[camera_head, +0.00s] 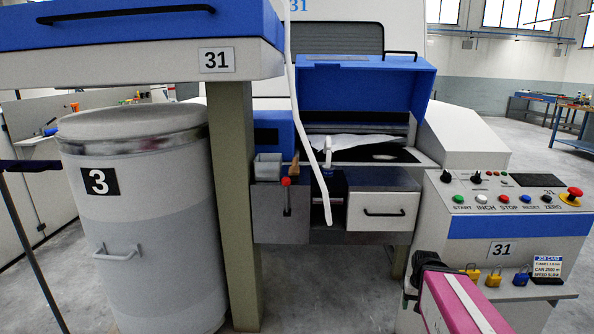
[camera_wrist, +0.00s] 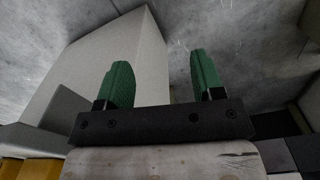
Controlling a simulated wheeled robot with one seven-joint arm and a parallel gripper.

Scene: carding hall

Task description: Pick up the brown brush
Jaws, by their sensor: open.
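A small brown object (camera_head: 294,167), which looks like the brown brush, stands upright beside a grey bin on the ledge of machine 31 in the head view. It is too small there to make out bristles. My gripper (camera_wrist: 162,68) shows in the wrist view with two green fingers spread apart and nothing between them. It points at a pale box-like body and grey floor, and no brush is in that view. In the head view only my pink arm shows at the lower right, well away from the brown object; the fingers cannot be made out.
A red-knobbed lever (camera_head: 286,183) stands just below the brown object, and a pale hanging tube (camera_head: 306,110) passes close on its right. A post (camera_head: 233,210) and can 3 (camera_head: 140,220) stand left. The control console (camera_head: 510,222) with padlocks is right. Floor in front is clear.

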